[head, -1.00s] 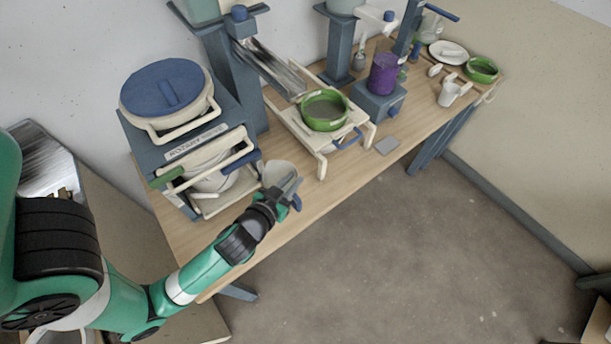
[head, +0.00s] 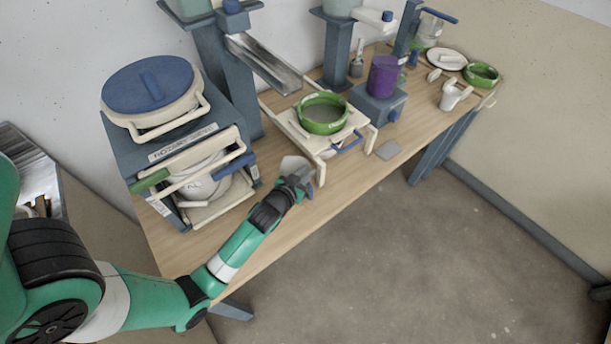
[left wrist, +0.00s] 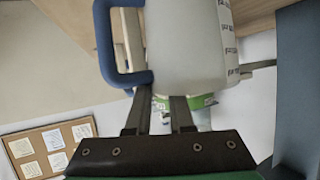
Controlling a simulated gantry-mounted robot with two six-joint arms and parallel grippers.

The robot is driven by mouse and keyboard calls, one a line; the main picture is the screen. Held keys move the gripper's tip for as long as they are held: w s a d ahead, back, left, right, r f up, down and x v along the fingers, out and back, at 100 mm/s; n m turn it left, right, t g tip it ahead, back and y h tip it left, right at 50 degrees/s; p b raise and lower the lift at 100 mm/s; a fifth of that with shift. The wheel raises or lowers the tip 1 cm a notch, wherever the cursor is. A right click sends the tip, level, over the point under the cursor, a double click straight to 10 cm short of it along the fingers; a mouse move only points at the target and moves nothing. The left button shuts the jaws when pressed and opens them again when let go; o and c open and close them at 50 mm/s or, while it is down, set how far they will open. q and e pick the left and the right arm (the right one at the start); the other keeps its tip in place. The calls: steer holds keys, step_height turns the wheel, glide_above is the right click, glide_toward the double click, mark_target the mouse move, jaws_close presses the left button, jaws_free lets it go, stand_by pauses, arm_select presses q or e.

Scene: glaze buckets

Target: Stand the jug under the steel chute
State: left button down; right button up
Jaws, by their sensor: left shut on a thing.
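The jug is off-white with a blue handle; in the left wrist view the jug (left wrist: 185,45) fills the upper middle, with its handle at the left. In the head view the jug (head: 293,163) is partly hidden by my left gripper (head: 298,180), which is shut on it near the table's front edge. The left wrist view shows the gripper fingers (left wrist: 155,108) at the jug; the exact contact is unclear. The steel chute (head: 262,62) slopes down to the right from a blue-grey post. The jug is in front of its lower end, apart from it. My right gripper is not in view.
A white stand (head: 357,121) bearing a green bowl (head: 324,113) is just behind the jug. A blue-grey rack (head: 127,158) with a blue-lidded pot (head: 150,84) stands left. The front table strip is mostly clear.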

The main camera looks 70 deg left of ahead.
arm_select(q)
steer(key=shift+f, duration=0.1)
steer(key=shift+f, duration=0.15)
steer(key=c, duration=0.8)
jaws_free()
steer(key=shift+r, duration=0.25)
steer(key=shift+s+d+r+p, duration=0.15)
steer(key=shift+s+d+p, duration=0.1)
steer(key=shift+p, duration=0.05)
steer(key=p+v, duration=0.2)
steer(key=v, duration=0.9)
steer(key=shift+s+d, duration=0.1)
steer(key=shift+s, duration=0.05)
